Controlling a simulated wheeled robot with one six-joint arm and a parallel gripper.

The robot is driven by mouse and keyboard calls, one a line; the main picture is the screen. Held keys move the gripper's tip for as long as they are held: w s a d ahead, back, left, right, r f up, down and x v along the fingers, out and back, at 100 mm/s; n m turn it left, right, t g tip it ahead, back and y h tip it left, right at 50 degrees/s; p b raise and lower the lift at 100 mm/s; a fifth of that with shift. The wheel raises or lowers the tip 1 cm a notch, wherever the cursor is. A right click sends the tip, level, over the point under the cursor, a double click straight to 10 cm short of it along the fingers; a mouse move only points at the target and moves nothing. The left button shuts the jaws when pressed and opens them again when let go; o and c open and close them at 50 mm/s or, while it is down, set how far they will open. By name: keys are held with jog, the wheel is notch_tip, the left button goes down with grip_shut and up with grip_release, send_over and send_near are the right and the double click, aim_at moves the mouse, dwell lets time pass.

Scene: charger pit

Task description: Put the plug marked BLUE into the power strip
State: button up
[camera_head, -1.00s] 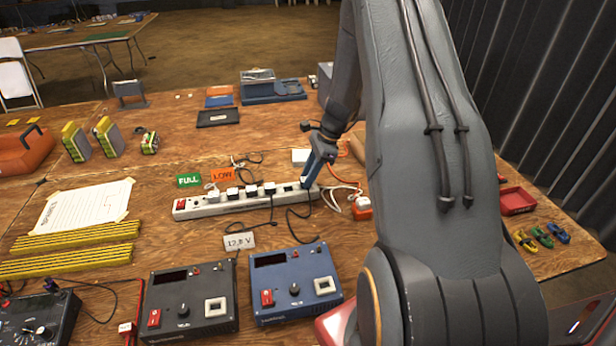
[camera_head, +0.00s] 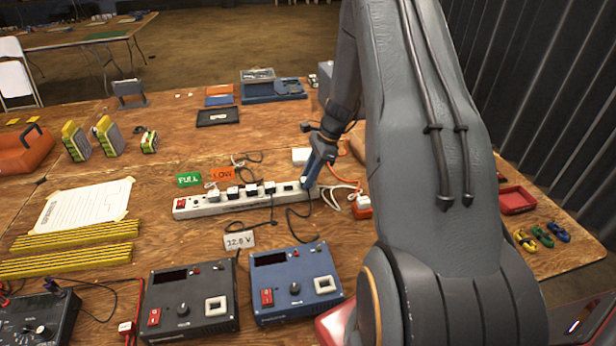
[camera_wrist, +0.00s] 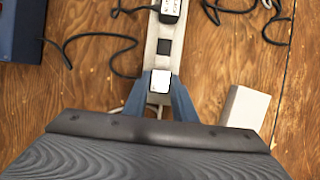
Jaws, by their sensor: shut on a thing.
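The white power strip (camera_head: 240,203) lies on the wooden table, with several plugs along it and one dark, bare socket near its right end; that socket also shows in the wrist view (camera_wrist: 163,47). My gripper (camera_head: 306,184) has blue fingers and is at the strip's right end. In the wrist view its fingers (camera_wrist: 160,92) are shut on a pale plug (camera_wrist: 160,80), lined up over the strip's end. I cannot tell whether the plug is fully seated or just above the strip. No BLUE mark is readable on it. My gripper hides part of the strip's end.
A black power unit (camera_head: 188,300) and a blue power unit (camera_head: 293,285) stand in front of the strip. Green FULL (camera_head: 188,180) and orange LOW (camera_head: 222,174) cards stand behind it. Cords loop around its right end. A white block (camera_wrist: 244,108) lies right of my gripper in the wrist view.

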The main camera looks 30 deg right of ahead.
jog(key=o, duration=1.5)
jog(key=shift+r, duration=0.1)
jog(key=shift+r+p, duration=2.35)
jog(key=shift+r, duration=1.3)
